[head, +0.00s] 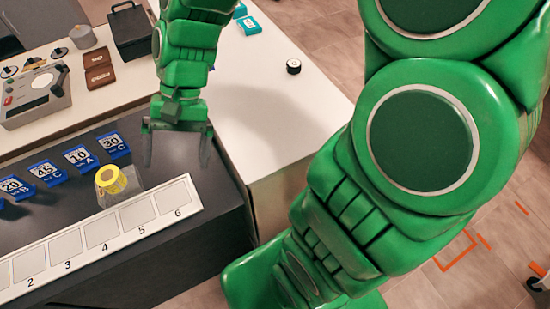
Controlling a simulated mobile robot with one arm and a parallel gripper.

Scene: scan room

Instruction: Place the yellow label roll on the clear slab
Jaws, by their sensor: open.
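The yellow label roll (111,180) sits on the clear slab (131,186), toward the slab's left end as seen in the head view. The slab lies on the dark counter top, just behind the numbered strip. My gripper (177,152) is to the right of the roll and farther back, apart from it. Its two fingers are spread and hold nothing. Whether the roll's base rests fully flat on the slab is too small to tell.
A white strip (128,214) with numbered squares runs along the counter's front. Several blue number cards (112,145) stand behind. A grey control box (36,92), a brown case (98,68) and a black box (133,30) are on the white table. Its right part is mostly clear.

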